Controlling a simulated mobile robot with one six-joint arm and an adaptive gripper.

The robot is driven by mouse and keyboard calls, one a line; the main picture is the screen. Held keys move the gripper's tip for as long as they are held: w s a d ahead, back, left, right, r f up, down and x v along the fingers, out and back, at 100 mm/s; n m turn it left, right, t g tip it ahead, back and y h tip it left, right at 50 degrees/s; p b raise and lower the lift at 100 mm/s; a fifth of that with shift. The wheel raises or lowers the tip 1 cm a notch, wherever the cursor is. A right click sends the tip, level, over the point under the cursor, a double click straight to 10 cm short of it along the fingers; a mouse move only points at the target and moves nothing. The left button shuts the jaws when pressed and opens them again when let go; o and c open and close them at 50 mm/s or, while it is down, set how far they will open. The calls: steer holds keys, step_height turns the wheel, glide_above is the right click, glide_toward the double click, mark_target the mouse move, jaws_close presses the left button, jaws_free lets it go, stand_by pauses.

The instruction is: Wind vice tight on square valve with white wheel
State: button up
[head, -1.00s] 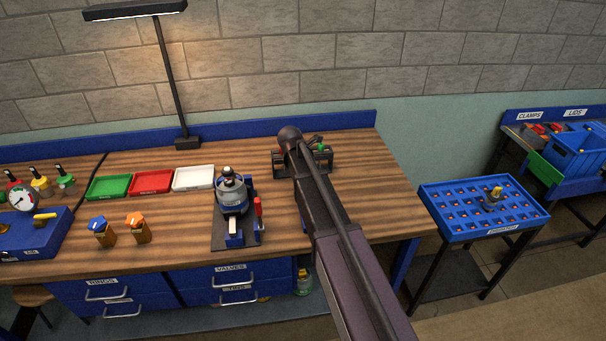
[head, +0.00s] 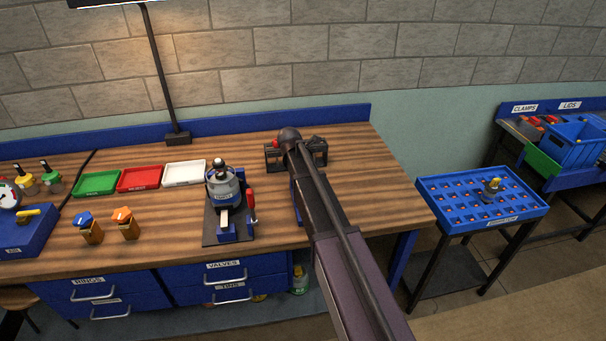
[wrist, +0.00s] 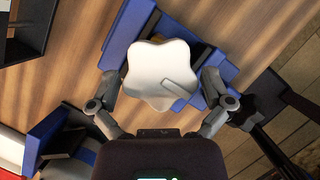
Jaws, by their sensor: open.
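In the wrist view, a white lobed wheel (wrist: 160,75) lies between the fingers of my gripper (wrist: 158,88). The gripper is open, one finger on each side of the wheel; I cannot tell whether either touches it. Under the wheel is the blue vice body (wrist: 130,32). A small brownish patch shows behind the wheel, but I cannot make out the square valve. In the head view my arm covers most of this vice and its wheel.
Green (head: 97,183), red (head: 139,179) and white trays (head: 186,174) stand along the back of the bench (head: 165,228). A blue slotted tray (head: 455,210) stands to the right. The bench's front middle-left is mostly clear.

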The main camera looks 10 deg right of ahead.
steer(key=c, duration=1.1)
steer(key=shift+w, duration=0.25)
steer(key=o, duration=1.1)
steer(key=shift+r, duration=0.1)
